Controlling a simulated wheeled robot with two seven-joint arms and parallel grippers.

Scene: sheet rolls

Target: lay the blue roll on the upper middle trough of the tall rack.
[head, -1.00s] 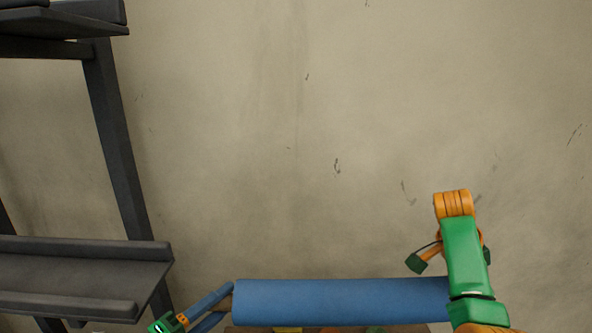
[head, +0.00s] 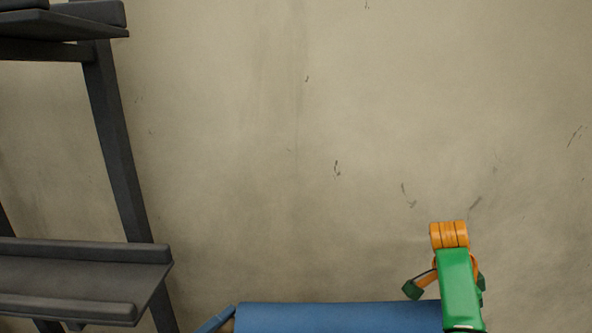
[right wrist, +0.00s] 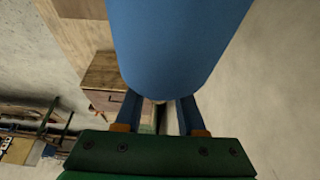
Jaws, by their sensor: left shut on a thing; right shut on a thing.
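The blue roll (head: 335,317) lies level across the bottom edge of the head view, its lower part cut off. It also fills the top middle of the right wrist view (right wrist: 178,40). My left gripper (head: 222,318) is at its left end; only a blue finger shows, and it is shut on the roll. My right gripper (right wrist: 160,103) is shut on the other end, with a finger on each side. The tall dark rack (head: 118,150) stands at the left, with one trough (head: 75,280) low and another (head: 65,25) high in view. The roll is right of the rack, apart from it.
A bare wall (head: 300,150) fills the back. In the right wrist view a brown wooden box or cabinet (right wrist: 108,75) stands below the roll, and cluttered shelving (right wrist: 35,130) shows at the left. The space above the roll is clear.

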